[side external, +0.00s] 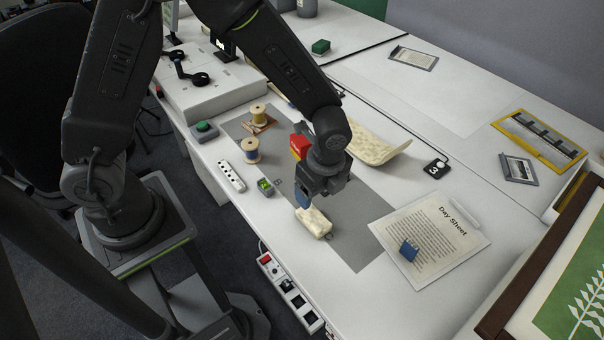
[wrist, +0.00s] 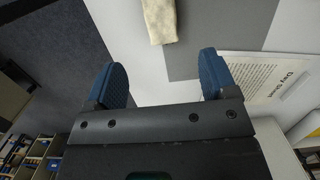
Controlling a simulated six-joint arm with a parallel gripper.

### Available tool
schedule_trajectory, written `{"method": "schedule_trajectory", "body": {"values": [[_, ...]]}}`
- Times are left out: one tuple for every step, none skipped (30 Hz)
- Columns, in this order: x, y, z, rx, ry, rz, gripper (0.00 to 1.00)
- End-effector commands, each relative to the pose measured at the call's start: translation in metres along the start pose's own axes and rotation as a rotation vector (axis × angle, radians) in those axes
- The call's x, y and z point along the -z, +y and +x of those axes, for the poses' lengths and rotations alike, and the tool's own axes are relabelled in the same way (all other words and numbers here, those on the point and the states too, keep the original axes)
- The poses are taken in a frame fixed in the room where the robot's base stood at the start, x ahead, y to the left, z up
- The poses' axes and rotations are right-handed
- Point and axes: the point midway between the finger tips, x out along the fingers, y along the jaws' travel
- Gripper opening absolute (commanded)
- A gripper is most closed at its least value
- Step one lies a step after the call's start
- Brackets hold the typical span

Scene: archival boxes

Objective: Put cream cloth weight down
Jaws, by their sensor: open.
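The cream cloth weight (side external: 314,222) lies on the table, partly on the grey mat (side external: 360,252) near its front edge. In the wrist view the cloth weight (wrist: 160,20) shows at the top, beyond and between the fingertips, and its far end is cut off by the frame. My gripper (side external: 303,200) is just above and beside the cloth weight in the side view. In the wrist view my gripper (wrist: 165,80) has its two blue fingers wide apart with nothing between them.
A curved cream piece (side external: 375,142) lies behind my gripper.

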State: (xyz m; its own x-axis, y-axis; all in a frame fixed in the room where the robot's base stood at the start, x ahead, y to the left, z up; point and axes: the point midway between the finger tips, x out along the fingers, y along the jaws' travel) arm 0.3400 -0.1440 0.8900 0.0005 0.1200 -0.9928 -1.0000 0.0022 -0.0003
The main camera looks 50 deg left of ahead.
Motion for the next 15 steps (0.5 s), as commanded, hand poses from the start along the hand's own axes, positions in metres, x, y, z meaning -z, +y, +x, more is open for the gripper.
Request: {"method": "schedule_trajectory", "body": {"values": [[0.0, 0.0, -0.001, 0.0, 0.0, 0.0, 0.79], [0.0, 0.0, -0.002, 0.001, 0.001, -0.003, 0.79], [-0.001, 0.0, -0.004, 0.005, 0.002, -0.012, 0.79], [-0.003, -0.001, -0.008, 0.01, 0.005, -0.026, 0.79], [-0.005, -0.001, -0.013, 0.016, 0.008, -0.045, 0.79], [-0.009, -0.001, -0.022, 0.028, 0.015, -0.084, 0.79], [-0.013, -0.001, -0.03, 0.039, 0.021, -0.122, 0.79], [-0.017, 0.0, -0.04, 0.051, 0.029, -0.167, 0.79], [-0.024, 0.002, -0.055, 0.069, 0.042, -0.236, 0.79], [-0.03, 0.004, -0.067, 0.085, 0.054, -0.295, 0.79], [-0.036, 0.007, -0.079, 0.099, 0.067, -0.357, 0.79], [-0.045, 0.012, -0.095, 0.118, 0.085, -0.442, 0.79], [-0.051, 0.016, -0.106, 0.133, 0.1, -0.507, 0.79], [-0.057, 0.021, -0.117, 0.145, 0.116, -0.571, 0.79], [-0.065, 0.028, -0.13, 0.162, 0.137, -0.655, 0.79]]}}
